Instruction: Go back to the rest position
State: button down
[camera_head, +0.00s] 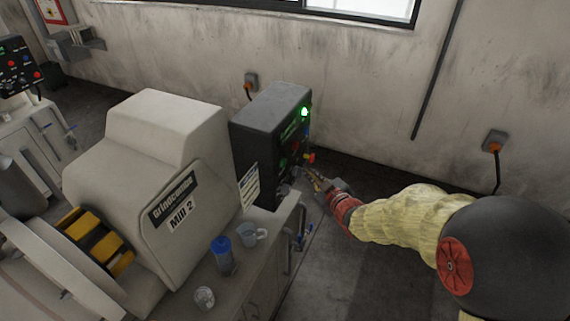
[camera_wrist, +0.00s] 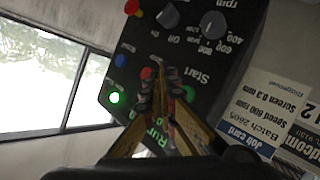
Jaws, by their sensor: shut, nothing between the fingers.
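My gripper (camera_head: 318,181) is at the end of my arm, close to the front of the dark control box (camera_head: 262,132) beside Mill 2. In the wrist view my gripper (camera_wrist: 160,72) has its fingers together with nothing between them, in front of the control panel (camera_wrist: 205,75). The panel shows upside down there. A green lamp (camera_wrist: 114,98) is lit on it, and the same lamp glows in the head view (camera_head: 305,111). A red button (camera_wrist: 147,74), a green Start button (camera_wrist: 189,93) and a grey speed knob (camera_wrist: 213,25) show. I cannot tell whether the fingertips touch the panel.
Mill 2 (camera_head: 150,180) stands left of the box. A blue-capped bottle (camera_head: 222,255), a mug (camera_head: 252,234) and a clear glass (camera_head: 204,297) stand on the bench. A job card (camera_wrist: 250,115) is beside the panel. The floor (camera_head: 350,270) right of the bench looks clear.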

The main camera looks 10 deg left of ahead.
jog(key=s+d+f+m+g+h, duration=0.35)
jog(key=s+d+f, duration=0.2)
jog(key=f, duration=0.35)
jog(key=s+d+m+g+h, duration=0.2)
jog(key=s+d+g, duration=0.1)
jog(key=s+d, duration=0.25)
jog(key=s+d+r+m+b, duration=0.1)
jog(key=s+d+r+b, duration=0.1)
jog(key=s, duration=0.6)
jog(key=s+d+r+m+b, duration=0.2)
jog(key=s+r+b, duration=0.2)
jog(key=s, duration=0.5)
jog(key=s+d+r+m+h+b, duration=0.1)
jog(key=s+d+r+m+b, duration=0.1)
jog(key=s+r, duration=0.3)
jog(key=s+g+b, duration=0.1)
jog(key=s, duration=0.2)
jog(key=shift+s+d+r, duration=0.25)
jog(key=shift+s+r, duration=0.15)
